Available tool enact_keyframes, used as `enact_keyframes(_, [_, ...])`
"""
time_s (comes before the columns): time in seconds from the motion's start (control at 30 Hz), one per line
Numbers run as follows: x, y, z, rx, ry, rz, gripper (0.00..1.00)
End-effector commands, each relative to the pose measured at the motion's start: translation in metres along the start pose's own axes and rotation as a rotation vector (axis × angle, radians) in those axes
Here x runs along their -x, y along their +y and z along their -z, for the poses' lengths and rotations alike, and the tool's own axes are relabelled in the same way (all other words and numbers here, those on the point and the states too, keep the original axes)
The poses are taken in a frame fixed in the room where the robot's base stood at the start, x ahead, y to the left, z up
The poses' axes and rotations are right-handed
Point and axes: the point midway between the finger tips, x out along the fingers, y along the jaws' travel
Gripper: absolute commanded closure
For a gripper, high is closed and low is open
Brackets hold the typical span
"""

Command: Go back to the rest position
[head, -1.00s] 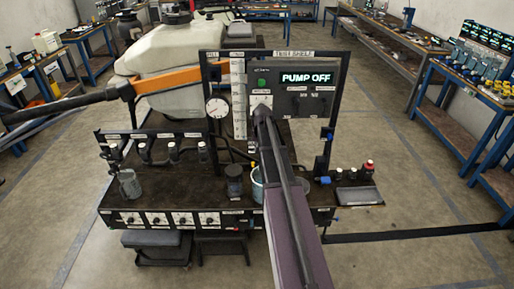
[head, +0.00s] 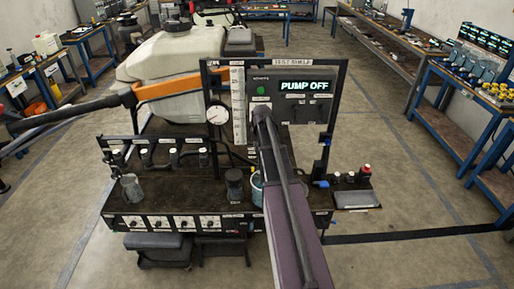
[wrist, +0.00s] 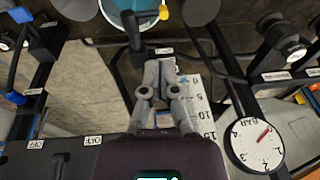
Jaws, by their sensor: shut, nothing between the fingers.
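My arm reaches up the middle of the head view over the bench (head: 170,200), its far end in front of the black control panel (head: 300,105), which reads PUMP OFF. My gripper is hard to make out there. In the wrist view, my gripper (wrist: 161,68) shows its two grey fingers drawn together with nothing between them. I cannot tell how far the fingers are above the bench.
A round pressure gauge (head: 217,115) and a scale strip (head: 238,105) stand left of the panel. A white tank (head: 170,70) with an orange arm (head: 165,87) is behind. A dark jar (head: 234,183) and a grey cup (head: 131,187) stand on the bench.

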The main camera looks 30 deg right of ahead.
Motion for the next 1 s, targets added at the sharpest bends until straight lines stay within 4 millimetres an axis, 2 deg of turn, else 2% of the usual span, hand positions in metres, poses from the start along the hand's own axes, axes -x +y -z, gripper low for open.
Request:
enact_keyframes(0.37, [0.0, -0.002, -0.002, 0.003, -0.001, 0.0, 1.0])
enact_keyframes(0.57, [0.0, -0.02, -0.024, 0.038, -0.016, 0.0, 1.0])
enact_keyframes(0.77, [0.002, -0.061, -0.079, 0.124, -0.054, -0.002, 1.0])
enact_keyframes(1.0, [0.008, -0.112, -0.168, 0.266, -0.112, -0.01, 1.0])
